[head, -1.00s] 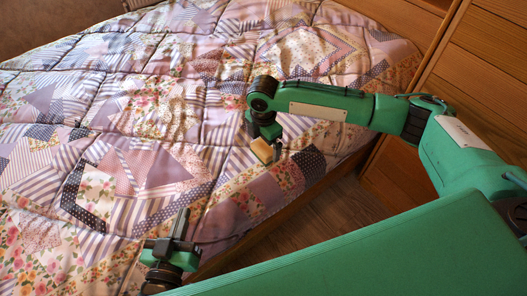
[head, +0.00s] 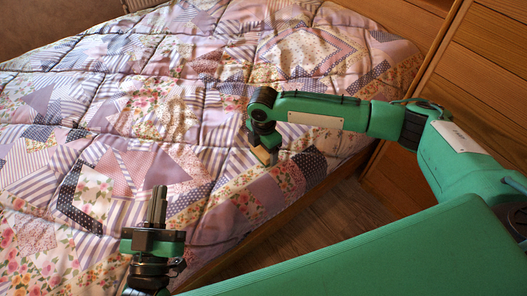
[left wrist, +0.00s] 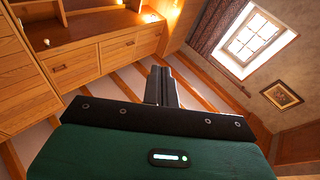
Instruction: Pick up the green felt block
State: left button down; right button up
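A small tan block (head: 262,155) is on the patchwork bed at or between the fingers of my right gripper (head: 268,152). I see no clear green face on it, so I cannot tell whether it is the green felt block. The right gripper points down at the bedspread near the bed's right edge; its own wrist hides part of the block and its fingers. My left gripper (head: 158,205) is at the lower left, its fingers pointing up the picture, close together and empty. The left wrist view shows its fingers (left wrist: 161,85) together with nothing between them.
The quilted bedspread (head: 130,110) is broad and mostly clear. A wooden bed edge (head: 225,255) runs along its near right side, with floor (head: 325,215) beyond. Wooden cabinets (head: 485,75) stand at the right. The left wrist view shows drawers (left wrist: 100,60) and a window (left wrist: 257,40).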

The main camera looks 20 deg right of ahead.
jog(key=shift+r, duration=0.15)
jog(key=shift+r, duration=0.2)
notch_tip(320, 180, up, 9)
jog(key=p, duration=0.3)
jog(key=shift+r, duration=0.15)
pick_arm(q)
jog(key=s+f+g+y+p, duration=0.1)
jog(key=s+f+g, duration=0.1)
jog(key=f+g, duration=0.3)
jog(key=s+a+f+g+y+p, duration=0.1)
jog(key=s+f+g, duration=0.2)
jog(key=f+g, duration=0.2)
jog(key=shift+a+f+y, duration=0.3)
jog(key=shift+f, duration=0.5)
pick_arm(e)
jog(key=shift+r, duration=5.05)
jog(key=o, duration=0.3)
jog(key=shift+c, duration=1)
jog(key=shift+m, duration=0.3)
